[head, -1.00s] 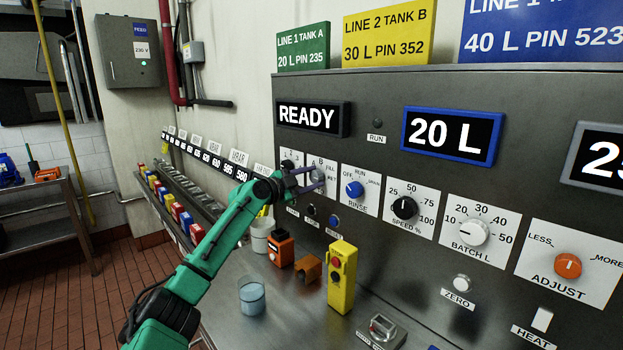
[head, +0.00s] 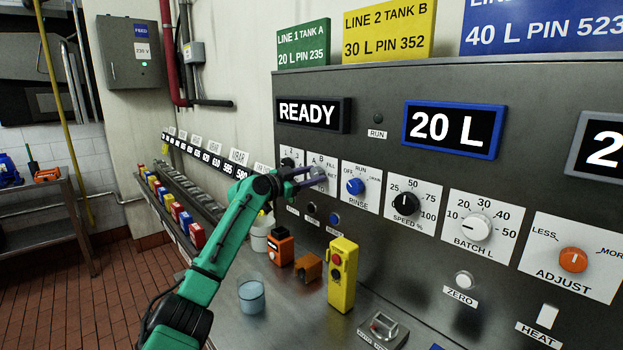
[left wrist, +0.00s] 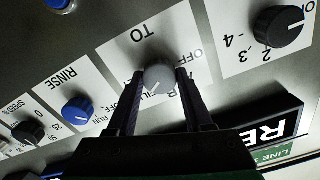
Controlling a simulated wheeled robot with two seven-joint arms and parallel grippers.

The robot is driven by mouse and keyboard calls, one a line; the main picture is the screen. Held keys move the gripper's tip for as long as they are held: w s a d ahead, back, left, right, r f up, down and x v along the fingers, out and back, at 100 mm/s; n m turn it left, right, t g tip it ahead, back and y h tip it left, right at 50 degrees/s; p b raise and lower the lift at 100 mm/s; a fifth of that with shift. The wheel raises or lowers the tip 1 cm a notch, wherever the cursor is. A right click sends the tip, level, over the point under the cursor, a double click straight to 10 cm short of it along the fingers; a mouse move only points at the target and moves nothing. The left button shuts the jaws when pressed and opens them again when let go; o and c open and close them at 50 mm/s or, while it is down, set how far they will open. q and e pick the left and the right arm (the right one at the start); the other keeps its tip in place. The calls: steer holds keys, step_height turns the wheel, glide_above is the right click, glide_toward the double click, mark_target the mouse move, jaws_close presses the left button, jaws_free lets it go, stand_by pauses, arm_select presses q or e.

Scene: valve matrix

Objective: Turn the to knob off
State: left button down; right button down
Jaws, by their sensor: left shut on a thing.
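The grey TO knob (left wrist: 158,77) sits on its white label plate in the left wrist view, between my left gripper's two fingers (left wrist: 157,100). The fingers are shut on it from both sides. In the head view my left gripper (head: 311,178) reaches the grey knob (head: 318,173), which the fingers partly cover. The knob's pointer direction is hard to tell in the head view; in the wrist view a white mark shows on its face. My right gripper is not in view.
The blue RINSE knob (head: 355,186) is just right of the TO knob, and a black numbered knob (left wrist: 279,27) is on its other side. A yellow button box (head: 342,275), an orange device (head: 281,248) and a glass (head: 251,294) stand on the steel counter below.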

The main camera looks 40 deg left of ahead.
arm_select(q)
steer(key=n, duration=0.4)
steer(key=shift+r+n, duration=0.1)
steer(key=shift+n, duration=0.2)
steer(key=n, duration=0.3)
steer(key=shift+n+p, duration=0.4)
steer(key=n+p, duration=0.1)
steer(key=n, duration=0.3)
steer(key=shift+r, duration=0.1)
steer(key=n+p, duration=0.2)
steer(key=n, duration=0.2)
steer(key=shift+a, duration=0.1)
steer(key=n+p, duration=0.2)
steer(key=n, duration=0.1)
steer(key=shift+n+p, duration=0.35)
steer(key=shift+n, duration=0.05)
steer(key=n+p, duration=0.2)
steer(key=n, duration=0.1)
steer(key=shift+r+p, duration=0.1)
steer(key=shift+p, duration=0.3)
steer(key=n+p, duration=0.3)
steer(key=n, duration=0.1)
steer(key=shift+f+n+p, duration=0.25)
steer(key=shift+n+p, duration=0.7)
steer(key=shift+n, duration=0.35)
